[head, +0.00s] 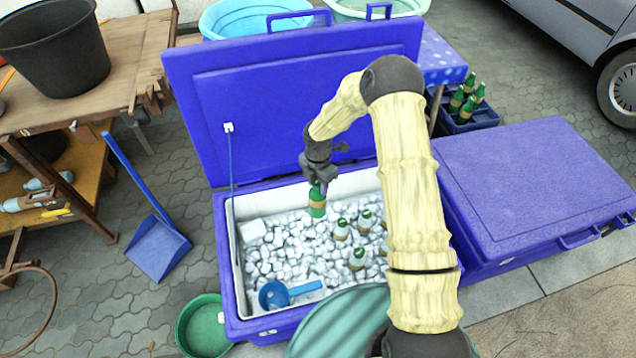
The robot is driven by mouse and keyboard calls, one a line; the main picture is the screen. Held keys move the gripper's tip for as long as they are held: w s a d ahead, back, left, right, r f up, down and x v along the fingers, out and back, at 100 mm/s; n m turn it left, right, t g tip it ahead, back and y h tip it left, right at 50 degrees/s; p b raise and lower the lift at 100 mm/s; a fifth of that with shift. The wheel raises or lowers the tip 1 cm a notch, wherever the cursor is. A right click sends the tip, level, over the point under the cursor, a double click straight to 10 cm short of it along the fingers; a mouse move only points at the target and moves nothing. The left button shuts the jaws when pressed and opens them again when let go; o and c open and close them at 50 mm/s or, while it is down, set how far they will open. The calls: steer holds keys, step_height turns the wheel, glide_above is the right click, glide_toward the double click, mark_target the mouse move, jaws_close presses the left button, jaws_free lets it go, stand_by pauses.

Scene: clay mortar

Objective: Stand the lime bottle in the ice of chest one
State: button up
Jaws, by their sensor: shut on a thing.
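My gripper (319,184) is shut on a green bottle with a tan label (317,204), held upright over the back middle of the open blue chest (224,262). The fingers hide the bottle's neck. Its base is close to the ice, and I cannot tell whether it touches. White ice cubes (272,262) fill the chest. Several bottles with green tops (357,258) stand in the ice, right of and nearer than the held one. The chest's lid (290,90) stands raised behind. No number shows on the chest.
A blue scoop (274,294) lies on the ice at the front left. A closed blue chest (540,185) stands at the right. A crate of green bottles (483,117) is behind it. A green basin (203,326) and a blue dustpan (158,248) are at the left.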

steer(key=shift+s+a+f+b, duration=0.15)
steer(key=shift+f+b, duration=0.5)
steer(key=shift+f, duration=0.3)
step_height(320, 180, down, 14)
steer(key=b, duration=1.2)
steer(key=shift+f+b, duration=0.15)
steer(key=shift+b, duration=0.2)
step_height(320, 180, down, 9)
steer(key=b, duration=0.4)
steer(key=shift+f, duration=0.45)
steer(key=o, duration=1.5)
steer(key=shift+o, duration=0.2)
